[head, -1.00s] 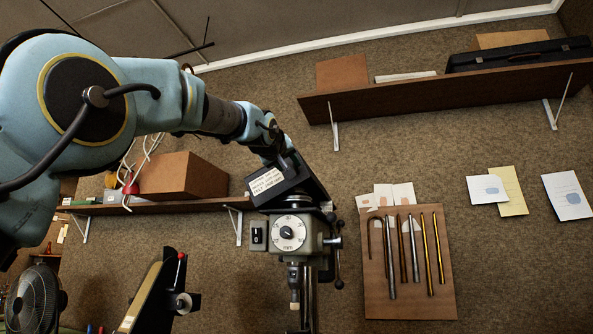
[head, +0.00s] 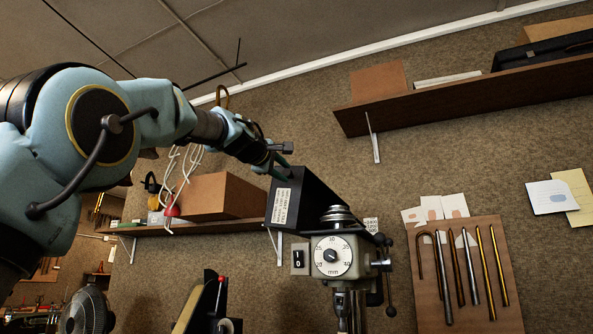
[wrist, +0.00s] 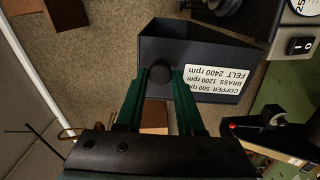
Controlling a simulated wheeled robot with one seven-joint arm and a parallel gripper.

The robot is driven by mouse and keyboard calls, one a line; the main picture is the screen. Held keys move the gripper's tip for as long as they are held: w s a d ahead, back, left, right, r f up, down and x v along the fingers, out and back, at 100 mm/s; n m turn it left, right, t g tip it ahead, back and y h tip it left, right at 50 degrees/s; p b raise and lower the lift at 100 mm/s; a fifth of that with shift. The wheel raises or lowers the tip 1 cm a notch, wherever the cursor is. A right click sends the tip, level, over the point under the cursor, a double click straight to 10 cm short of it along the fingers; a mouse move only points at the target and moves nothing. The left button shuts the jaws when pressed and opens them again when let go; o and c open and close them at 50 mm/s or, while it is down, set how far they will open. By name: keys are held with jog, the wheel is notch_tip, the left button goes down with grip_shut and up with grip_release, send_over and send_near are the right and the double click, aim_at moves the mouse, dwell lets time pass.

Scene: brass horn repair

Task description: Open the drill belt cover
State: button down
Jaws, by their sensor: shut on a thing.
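The drill belt cover (head: 306,203) is a black box with a white speed label, swung up and tilted back to the left of the drill head (head: 345,258) in the head view. The stepped pulley (head: 340,214) under it is exposed. In the wrist view the cover (wrist: 195,50) shows its label upside down and its round black knob (wrist: 160,73). My gripper (wrist: 158,84) has its green fingers shut on this knob. In the head view my gripper (head: 279,162) is at the cover's upper left, and the knob is hard to make out.
A wall shelf (head: 465,95) with boxes and a black case is at upper right. A lower shelf (head: 195,228) with a brown box (head: 215,197) is behind the cover. A tool board (head: 470,300) hangs right of the drill. The wall between the drill and upper shelf is bare.

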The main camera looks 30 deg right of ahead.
jog(key=shift+w+a+f+n, duration=0.25)
jog(key=shift+w+a+n, duration=0.25)
jog(key=shift+w+n, duration=0.2)
jog(key=shift+w+a+f+n, duration=0.3)
jog(key=shift+w+a+n, duration=0.15)
jog(key=shift+w+n, duration=0.3)
jog(key=shift+w+a+f+n, duration=0.25)
jog(key=shift+w+a+n, duration=0.3)
jog(key=shift+w, duration=0.3)
jog(key=c, duration=0.5)
grip_release()
jog(key=shift+c, duration=0.2)
jog(key=b+v, duration=0.5)
jog(key=v, duration=0.5)
jog(key=shift+s+a, duration=0.15)
jog(key=shift+a, duration=0.15)
jog(key=shift+f, duration=0.1)
